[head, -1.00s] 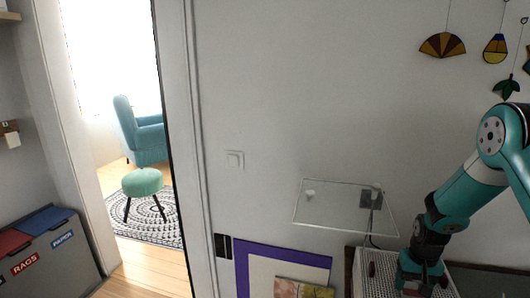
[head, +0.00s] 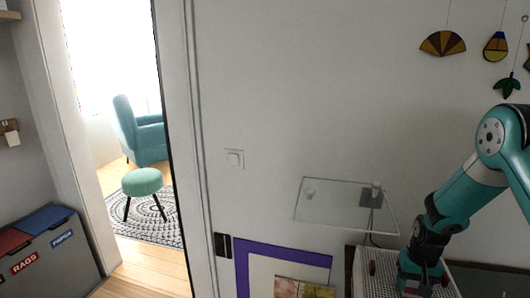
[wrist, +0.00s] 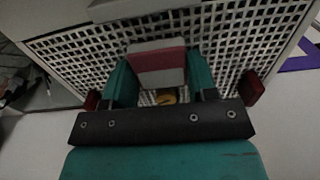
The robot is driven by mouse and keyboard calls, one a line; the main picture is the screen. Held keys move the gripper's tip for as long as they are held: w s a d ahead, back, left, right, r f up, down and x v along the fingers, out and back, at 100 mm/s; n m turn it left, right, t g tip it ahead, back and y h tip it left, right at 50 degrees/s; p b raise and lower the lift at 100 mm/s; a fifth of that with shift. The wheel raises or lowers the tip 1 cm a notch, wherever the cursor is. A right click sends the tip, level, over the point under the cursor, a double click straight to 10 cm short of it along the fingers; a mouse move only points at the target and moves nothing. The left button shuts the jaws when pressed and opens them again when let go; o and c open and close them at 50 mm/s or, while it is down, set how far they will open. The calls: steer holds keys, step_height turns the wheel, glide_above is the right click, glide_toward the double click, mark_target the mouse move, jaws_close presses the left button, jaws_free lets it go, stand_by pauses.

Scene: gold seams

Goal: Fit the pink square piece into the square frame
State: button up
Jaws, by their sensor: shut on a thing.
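My gripper (wrist: 158,75) has its two teal fingers closed on a block-like piece with a pink-red face (wrist: 158,59) and a pale grey lower part. I take it for the pink square piece. It is held over a white grid surface (wrist: 80,58) in the wrist view; whether it touches the grid I cannot tell. A small golden round thing (wrist: 166,97) shows between the fingers, below the piece. In the head view my gripper (head: 420,287) is low at the right, over the white grid box, and the piece cannot be made out. I cannot identify the square frame.
A purple-bordered panel (head: 262,250) leans below the shelf. Coloured glass ornaments (head: 442,44) hang at upper right.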

step_height(320, 180, up, 11)
steer(key=p, duration=0.7)
stand_by(1.6)
steer(key=shift+s+f, duration=0.1)
